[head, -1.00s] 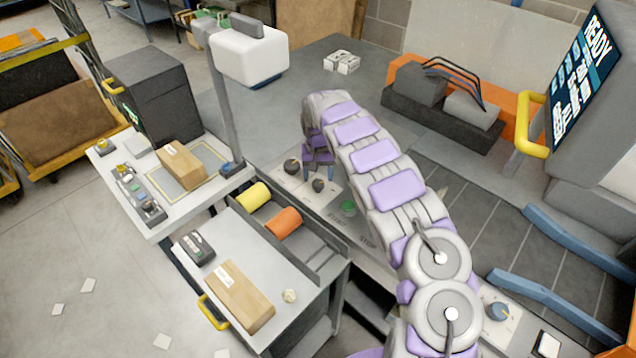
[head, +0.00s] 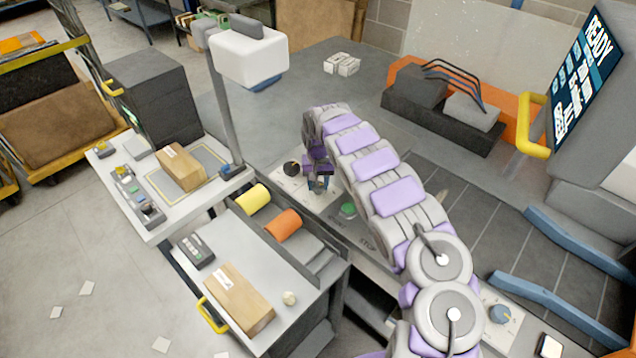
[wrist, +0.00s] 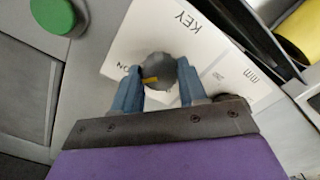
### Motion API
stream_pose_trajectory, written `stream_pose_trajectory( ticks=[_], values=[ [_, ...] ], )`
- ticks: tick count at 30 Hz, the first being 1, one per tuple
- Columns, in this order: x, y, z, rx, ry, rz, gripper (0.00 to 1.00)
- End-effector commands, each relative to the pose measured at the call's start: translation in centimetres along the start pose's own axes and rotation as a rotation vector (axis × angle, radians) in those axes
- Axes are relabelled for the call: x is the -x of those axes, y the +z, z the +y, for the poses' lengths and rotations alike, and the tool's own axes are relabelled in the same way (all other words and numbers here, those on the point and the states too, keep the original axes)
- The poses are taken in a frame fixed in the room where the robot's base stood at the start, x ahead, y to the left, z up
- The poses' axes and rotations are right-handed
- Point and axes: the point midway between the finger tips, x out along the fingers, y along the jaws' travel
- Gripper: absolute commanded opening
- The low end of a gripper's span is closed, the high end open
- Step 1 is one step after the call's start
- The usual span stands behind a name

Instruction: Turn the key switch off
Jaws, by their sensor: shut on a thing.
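The key switch (wrist: 161,70) is a round dark grey knob with a yellow pointer mark, on a white plate (wrist: 205,38) lettered KEY. In the wrist view the yellow mark lies toward the ON lettering at the left. My gripper (wrist: 160,82) has its two blue fingers on either side of the knob, shut on it. In the head view my gripper (head: 318,184) is down at the panel and hides most of the key switch.
A second dark knob (head: 291,168) sits just left of my gripper. Yellow (head: 253,197) and orange rolls (head: 283,223) lie in front of the panel. A scanner post (head: 228,120) stands left.

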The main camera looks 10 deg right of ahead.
Motion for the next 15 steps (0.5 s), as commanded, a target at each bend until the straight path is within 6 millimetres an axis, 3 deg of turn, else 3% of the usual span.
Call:
stream_pose_trajectory(
  ticks=[6,15],
  values=[
    [0.00,0.00,-0.04,0.000,-0.001,0.000,0.12],
    [0.10,0.06,-0.05,0.036,0.000,-0.002,0.11]
  ],
)
